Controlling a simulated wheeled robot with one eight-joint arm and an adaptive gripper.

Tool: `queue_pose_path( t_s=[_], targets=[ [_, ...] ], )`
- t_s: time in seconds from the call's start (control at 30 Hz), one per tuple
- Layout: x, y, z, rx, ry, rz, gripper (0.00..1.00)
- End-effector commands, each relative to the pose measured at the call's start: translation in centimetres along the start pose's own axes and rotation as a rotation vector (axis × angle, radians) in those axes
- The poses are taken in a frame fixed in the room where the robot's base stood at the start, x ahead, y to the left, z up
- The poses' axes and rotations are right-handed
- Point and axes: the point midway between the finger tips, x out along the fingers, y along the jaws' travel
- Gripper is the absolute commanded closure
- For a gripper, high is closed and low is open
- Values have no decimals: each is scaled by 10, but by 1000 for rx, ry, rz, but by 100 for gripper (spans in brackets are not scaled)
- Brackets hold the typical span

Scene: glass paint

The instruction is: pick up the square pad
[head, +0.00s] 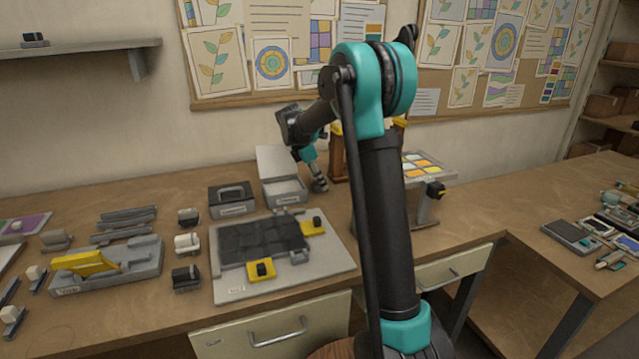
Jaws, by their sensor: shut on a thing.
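My gripper (319,184) points down beside the right end of the open grey box (285,191), at the back of the bench. It is small and dark in this view. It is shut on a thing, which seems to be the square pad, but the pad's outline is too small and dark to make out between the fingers. I cannot tell whether the pad touches the box or the bench.
A pale board (335,262) with a dark panel and yellow clamps lies in front. A stand with colored panes (425,168) is behind my arm.

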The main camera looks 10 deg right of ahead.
Motion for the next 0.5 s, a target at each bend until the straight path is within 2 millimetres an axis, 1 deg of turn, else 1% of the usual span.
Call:
queue_pose_path(
  t_s=[0.13, 0.27, 0.37, 0.5],
  targets=[
    [-9, 0, 4, 0, 0, 0, 91],
    [-26, 0, 11, 0, 0, 0, 91],
    [-46, 0, 19, 0, 0, -1, 91],
    [-82, 0, 34, 0, 0, -1, 91]
  ],
)
